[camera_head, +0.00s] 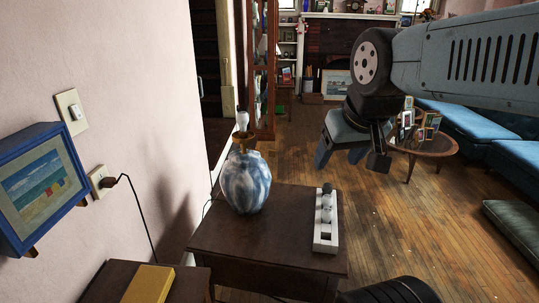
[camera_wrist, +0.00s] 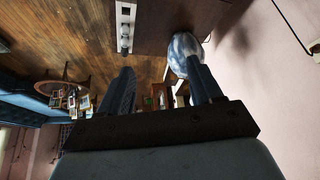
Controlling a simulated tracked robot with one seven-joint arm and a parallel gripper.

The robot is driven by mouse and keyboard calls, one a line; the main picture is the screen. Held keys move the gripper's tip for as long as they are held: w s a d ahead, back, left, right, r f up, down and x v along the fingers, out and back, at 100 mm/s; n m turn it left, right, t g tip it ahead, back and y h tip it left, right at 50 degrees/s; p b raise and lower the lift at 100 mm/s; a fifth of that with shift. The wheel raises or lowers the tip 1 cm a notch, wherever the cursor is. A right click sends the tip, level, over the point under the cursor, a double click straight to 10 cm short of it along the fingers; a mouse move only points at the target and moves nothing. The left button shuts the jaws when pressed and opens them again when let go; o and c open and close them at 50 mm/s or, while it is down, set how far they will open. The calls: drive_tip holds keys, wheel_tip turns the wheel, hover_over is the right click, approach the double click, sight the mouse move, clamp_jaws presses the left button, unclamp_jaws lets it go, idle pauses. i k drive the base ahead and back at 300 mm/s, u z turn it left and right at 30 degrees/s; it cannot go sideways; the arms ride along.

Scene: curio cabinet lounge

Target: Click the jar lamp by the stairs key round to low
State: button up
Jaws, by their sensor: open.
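The jar lamp (camera_head: 246,185) has a blue-and-white marbled body and stands upright on a small dark wooden table (camera_head: 222,240). A brass-coloured neck and socket (camera_head: 243,141) top it, with a pale bulb (camera_head: 242,119) above and no shade. The key on the socket is too small to make out. My gripper (camera_head: 350,163) is open and empty, in the air to the right of the lamp and apart from it. In the wrist view, the lamp body (camera_wrist: 184,46) shows beyond the right finger of my gripper (camera_wrist: 160,78), which partly hides it.
A white strip with knobs or plugs (camera_head: 318,238) lies on the table right of the lamp. A blue-framed picture (camera_head: 45,190), a wall switch (camera_head: 72,111) and an outlet with a cord (camera_head: 101,181) are at left. A yellow book (camera_head: 149,284) lies in front.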

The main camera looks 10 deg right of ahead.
sight(272, 153)
drive_tip(key=k, duration=1.25)
drive_tip(key=z, duration=0.3)
drive_tip(key=i, duration=0.35)
drive_tip(key=z, duration=0.6)
drive_tip(key=i, duration=1.7)
drive_tip(key=u, duration=0.65)
